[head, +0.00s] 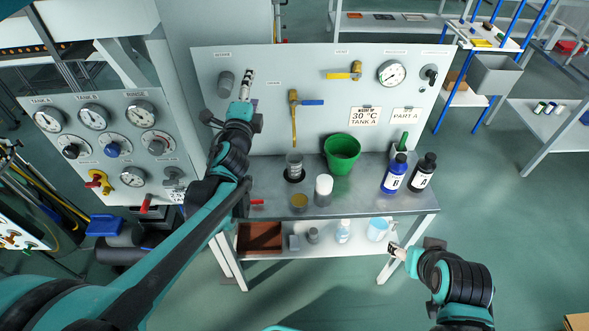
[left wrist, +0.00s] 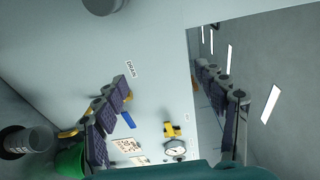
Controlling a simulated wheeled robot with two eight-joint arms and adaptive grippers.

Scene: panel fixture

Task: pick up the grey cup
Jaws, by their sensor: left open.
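The grey cup (head: 294,167) stands upright on the metal bench, in a dark round ring, left of the green bucket (head: 342,153). It also shows at the lower left edge of the left wrist view (left wrist: 38,140), beside the green bucket. My left gripper (head: 247,77) is raised in front of the upright panel, well above and left of the cup. In the left wrist view its two fingers (left wrist: 164,78) are spread apart with nothing between them. My right gripper (head: 394,249) is low at the right, by the bench's front leg; its jaws are too small to judge.
A white-capped jar (head: 323,190) and a small amber-topped container (head: 299,202) stand in front of the cup. Blue (head: 394,174) and black (head: 422,172) bottles stand at the bench's right. The panel (head: 320,60) carries a yellow-and-blue valve (head: 294,103), a gauge (head: 391,73) and a grey knob (head: 225,84).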

